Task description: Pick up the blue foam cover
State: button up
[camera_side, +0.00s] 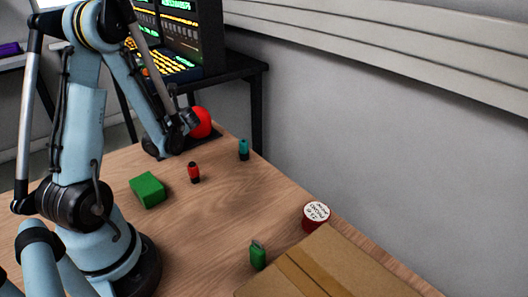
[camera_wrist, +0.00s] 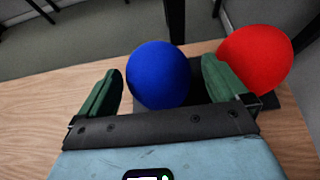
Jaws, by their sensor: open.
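The blue foam cover (camera_wrist: 158,74) is a round ball in the wrist view, at the far edge of the wooden table. My gripper (camera_wrist: 162,72) is open, with one dark green finger on each side of the ball. A gap shows on the left of the ball, and the right finger appears closer to it. I cannot tell how deep the ball sits between the fingers. In the side view my gripper (camera_side: 186,123) is at the far end of the table, and the blue cover is hidden there.
A red foam ball (camera_wrist: 256,58) sits right beside my right finger; it also shows in the side view (camera_side: 201,122). A dark base (camera_wrist: 273,104) lies under it. A green block (camera_side: 148,190), small bottles, a red tin (camera_side: 315,216) and a cardboard box (camera_side: 325,268) stand nearer.

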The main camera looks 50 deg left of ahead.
jog(key=shift+s+x, duration=0.15)
jog(key=shift+x, duration=1)
jog(key=shift+s+x, duration=0.1)
jog(key=shift+x, duration=1.1)
jog(key=shift+r, duration=0.1)
jog(key=shift+c, duration=0.5)
jog(key=c, duration=0.8)
jog(key=shift+r, duration=0.2)
